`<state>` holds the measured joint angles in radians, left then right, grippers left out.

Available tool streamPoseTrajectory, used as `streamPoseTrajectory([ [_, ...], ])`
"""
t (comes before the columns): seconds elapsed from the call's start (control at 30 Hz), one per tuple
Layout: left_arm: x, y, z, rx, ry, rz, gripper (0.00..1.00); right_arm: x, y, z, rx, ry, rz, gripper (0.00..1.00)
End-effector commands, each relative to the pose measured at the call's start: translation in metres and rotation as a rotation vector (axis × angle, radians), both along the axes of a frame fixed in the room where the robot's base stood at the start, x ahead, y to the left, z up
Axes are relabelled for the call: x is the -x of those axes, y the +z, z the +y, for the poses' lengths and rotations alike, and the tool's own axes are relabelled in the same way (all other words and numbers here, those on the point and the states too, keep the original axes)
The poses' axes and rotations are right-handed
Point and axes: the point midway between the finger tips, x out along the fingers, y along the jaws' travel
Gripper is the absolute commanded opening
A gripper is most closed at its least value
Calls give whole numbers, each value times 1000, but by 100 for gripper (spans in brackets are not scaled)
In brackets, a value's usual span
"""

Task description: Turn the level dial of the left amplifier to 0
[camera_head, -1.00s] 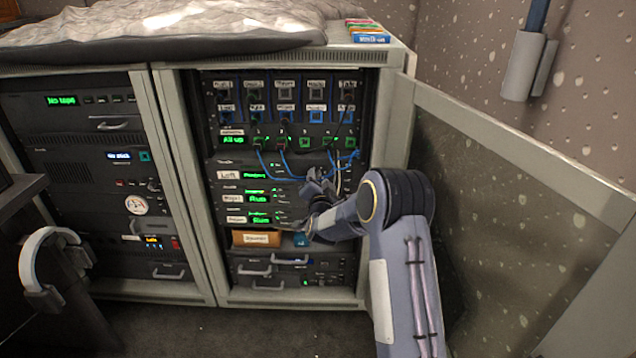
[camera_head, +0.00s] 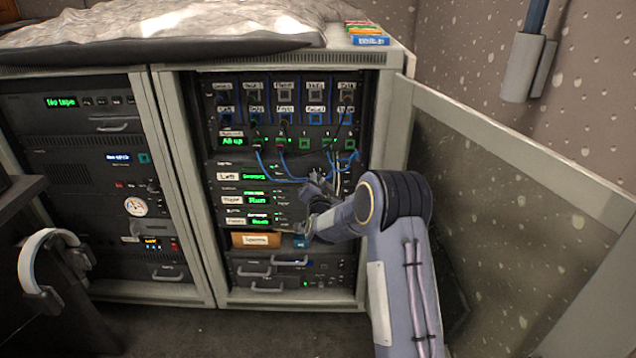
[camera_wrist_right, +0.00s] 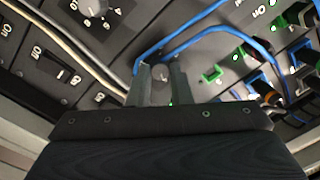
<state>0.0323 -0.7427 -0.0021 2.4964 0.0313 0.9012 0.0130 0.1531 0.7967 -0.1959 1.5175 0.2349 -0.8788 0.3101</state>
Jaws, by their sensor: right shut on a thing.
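The left amplifier (camera_head: 243,176) is a dark rack unit with a white label that reads "Left" and a green display, in the right-hand rack bay. My right gripper (camera_head: 318,180) is at the right part of its front panel. In the right wrist view, the gripper (camera_wrist_right: 161,82) is shut on a small grey round dial (camera_wrist_right: 162,73). The fingers hide most of the dial, so its pointer and scale cannot be read. Another dial (camera_wrist_right: 93,8) with a pale cap shows at the top left. My left gripper is not in view.
Blue cables (camera_head: 285,178) loop down close beside the gripper, and pale cables (camera_wrist_right: 80,50) run past on its left in the wrist view. Two more labelled amplifiers (camera_head: 240,208) sit below. An open rack door (camera_head: 500,200) stands at the right.

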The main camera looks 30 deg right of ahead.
Motion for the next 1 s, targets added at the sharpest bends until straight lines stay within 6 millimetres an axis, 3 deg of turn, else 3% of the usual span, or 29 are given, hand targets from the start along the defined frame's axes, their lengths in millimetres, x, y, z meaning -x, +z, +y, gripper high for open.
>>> streamPoseTrajectory([
  [1.0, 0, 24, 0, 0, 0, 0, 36, -1, 3, 3, 778, 4, 479, 0],
])
